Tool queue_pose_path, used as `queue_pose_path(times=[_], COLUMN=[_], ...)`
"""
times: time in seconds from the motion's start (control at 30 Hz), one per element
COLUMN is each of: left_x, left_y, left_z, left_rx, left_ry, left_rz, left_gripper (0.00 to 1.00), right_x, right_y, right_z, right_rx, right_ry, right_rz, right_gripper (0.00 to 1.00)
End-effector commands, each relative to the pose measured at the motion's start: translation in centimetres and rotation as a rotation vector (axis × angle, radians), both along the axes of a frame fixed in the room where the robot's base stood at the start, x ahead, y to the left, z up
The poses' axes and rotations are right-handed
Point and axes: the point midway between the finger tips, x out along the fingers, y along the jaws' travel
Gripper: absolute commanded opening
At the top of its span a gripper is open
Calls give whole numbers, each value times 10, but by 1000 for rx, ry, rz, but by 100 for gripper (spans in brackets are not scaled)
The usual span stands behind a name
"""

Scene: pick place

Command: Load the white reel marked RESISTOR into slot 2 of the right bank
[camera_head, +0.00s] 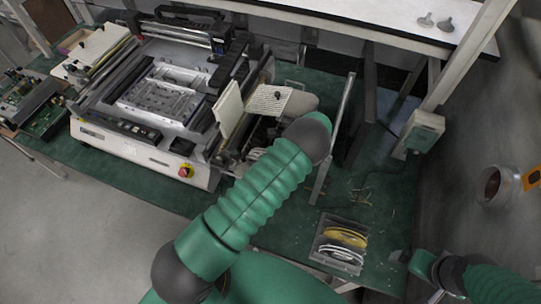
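A clear bin (317,251) stands on the green bench at lower centre right, holding a yellow reel (347,233) and white reels (343,255) on edge. No marking on the reels is readable, so I cannot tell which says RESISTOR. The pick-and-place machine (115,143) stands at left. A pale panel (268,98) and parts at its right side are partly covered by my large green arm; slot numbers cannot be read. My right arm enters at lower right, its dark end (399,257) right of the bin, apart from it; its fingers are not clear. My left gripper cannot be seen.
A metal post (336,135) rises from the bench behind the bin. A grey-green box (422,131) is on the frame at right. Circuit boards (47,122) lie at far left. A white shelf (380,22) spans the back. Bench around the bin is mostly clear.

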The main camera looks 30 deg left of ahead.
Motion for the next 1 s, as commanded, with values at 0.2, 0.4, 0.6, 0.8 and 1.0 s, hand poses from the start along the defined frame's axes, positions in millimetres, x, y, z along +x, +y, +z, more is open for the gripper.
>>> queue_pose_path(times=[0.2,0.4,0.6,0.8,1.0], left_x=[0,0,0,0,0], left_y=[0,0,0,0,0], left_z=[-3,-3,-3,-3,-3], left_rx=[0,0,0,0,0], left_ry=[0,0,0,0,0], left_rz=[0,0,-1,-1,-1], left_gripper=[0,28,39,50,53], right_x=[0,0,0,0,0], right_y=[0,0,0,0,0], right_z=[-2,-2,-2,-2,-2], right_rx=[0,0,0,0,0], right_ry=[0,0,0,0,0], right_rz=[0,0,0,0,0], right_gripper=[100,100,100,100,100])
